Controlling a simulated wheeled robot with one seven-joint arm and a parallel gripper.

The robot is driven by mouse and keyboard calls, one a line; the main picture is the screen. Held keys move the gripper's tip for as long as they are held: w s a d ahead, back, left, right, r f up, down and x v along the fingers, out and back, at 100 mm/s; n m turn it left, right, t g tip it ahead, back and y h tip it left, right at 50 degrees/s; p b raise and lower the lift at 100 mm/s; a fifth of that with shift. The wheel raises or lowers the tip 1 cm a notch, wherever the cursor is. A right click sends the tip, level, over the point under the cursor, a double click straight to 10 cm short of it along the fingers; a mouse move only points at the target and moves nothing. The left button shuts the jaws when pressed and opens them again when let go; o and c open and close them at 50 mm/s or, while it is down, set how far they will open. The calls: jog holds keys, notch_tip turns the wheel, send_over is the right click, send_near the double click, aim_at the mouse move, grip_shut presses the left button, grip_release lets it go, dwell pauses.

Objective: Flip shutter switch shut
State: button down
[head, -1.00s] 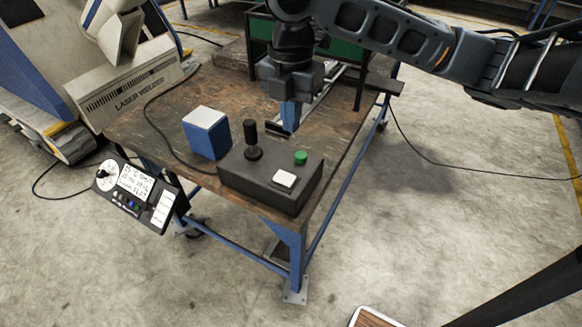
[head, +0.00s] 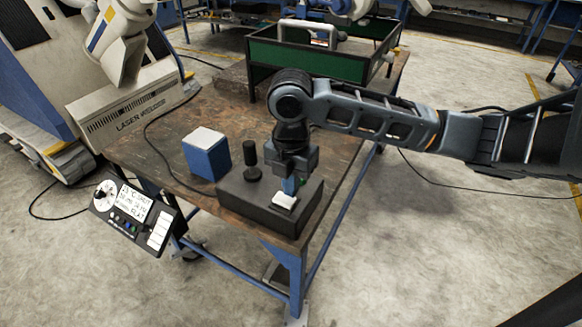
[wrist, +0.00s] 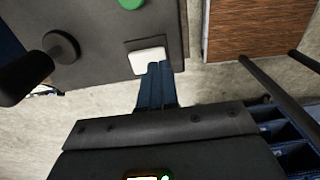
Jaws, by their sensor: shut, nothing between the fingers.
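The white rocker switch (head: 285,199) sits near the front right corner of the dark control box (head: 240,197) on the workbench. In the wrist view the white switch (wrist: 147,60) is partly covered by my fingertips. My gripper (head: 290,188) points down with its blue fingers shut and empty, at the switch. In the wrist view the gripper tips (wrist: 158,68) overlap the switch's near edge; I cannot tell whether they press it. The switch looks raised on one side in the head view. A black joystick (head: 250,160) stands on the box, left of my gripper.
A blue and white block (head: 206,154) stands left of the box. A green-sided crate (head: 300,62) is at the bench's back. A control panel (head: 132,214) hangs at the front left. The box's green button (wrist: 131,3) is close to the switch.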

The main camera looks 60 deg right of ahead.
jog(key=shift+f, duration=1.05)
jog(key=shift+s+d+f, duration=0.1)
jog(key=shift+s, duration=0.05)
jog(key=shift+w, duration=0.2)
jog(key=shift+w+r+p, duration=0.3)
jog(key=shift+w+p, duration=0.15)
jog(key=shift+p, duration=0.5)
jog(key=shift+w, duration=0.2)
